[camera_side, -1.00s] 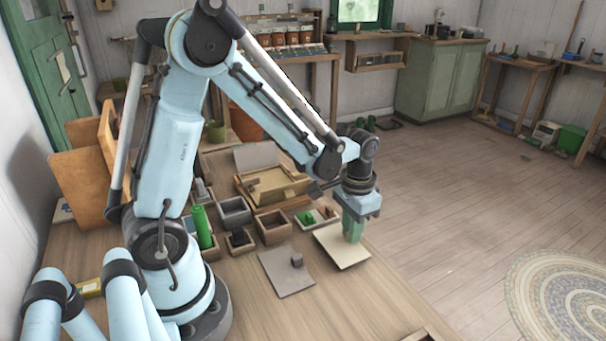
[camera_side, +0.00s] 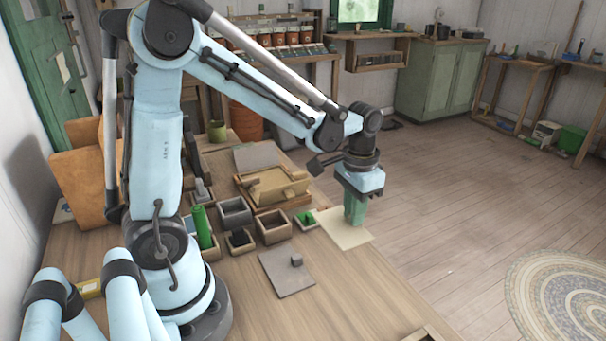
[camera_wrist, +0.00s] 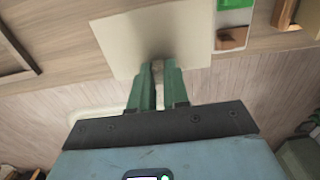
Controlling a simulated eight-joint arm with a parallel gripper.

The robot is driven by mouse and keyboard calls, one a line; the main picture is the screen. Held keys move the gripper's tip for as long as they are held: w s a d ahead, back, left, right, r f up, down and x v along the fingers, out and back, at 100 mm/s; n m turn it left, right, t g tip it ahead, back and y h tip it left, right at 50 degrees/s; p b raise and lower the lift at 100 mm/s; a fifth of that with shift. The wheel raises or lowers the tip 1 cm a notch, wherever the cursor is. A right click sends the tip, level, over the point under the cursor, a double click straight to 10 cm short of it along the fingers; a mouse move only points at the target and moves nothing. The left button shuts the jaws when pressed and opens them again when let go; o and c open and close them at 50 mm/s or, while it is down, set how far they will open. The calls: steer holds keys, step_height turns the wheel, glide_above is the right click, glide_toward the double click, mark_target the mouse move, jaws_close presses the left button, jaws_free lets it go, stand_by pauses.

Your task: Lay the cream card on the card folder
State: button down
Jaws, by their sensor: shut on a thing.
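The cream card (camera_side: 341,236) is a flat, pale square sheet near the table's far right edge. My gripper (camera_side: 354,218) points down over it with its green fingers close together, shut on the card. The grip point itself is hidden. The card also shows in the wrist view (camera_wrist: 125,45), spread out beyond the fingertips (camera_wrist: 158,70). It appears raised off the table, though the gap is hard to judge. A wooden tray-like holder (camera_side: 268,202) with a raised grey panel (camera_side: 256,157) stands left of my gripper; it may be the card folder, but I cannot be sure.
A grey plate with a small knob (camera_side: 284,274) lies on the table nearer the camera. A green cylinder (camera_side: 202,228) stands beside my base. The front table is mostly clear.

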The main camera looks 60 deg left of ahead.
step_height(320, 180, up, 8)
steer(key=shift+r, duration=0.25)
steer(key=a, duration=1.2)
glide_above(285, 181)
steer(key=shift+f, duration=2.65)
steer(key=shift+f, duration=0.1)
steer(key=shift+f, duration=2.8)
steer(key=shift+f, duration=0.55)
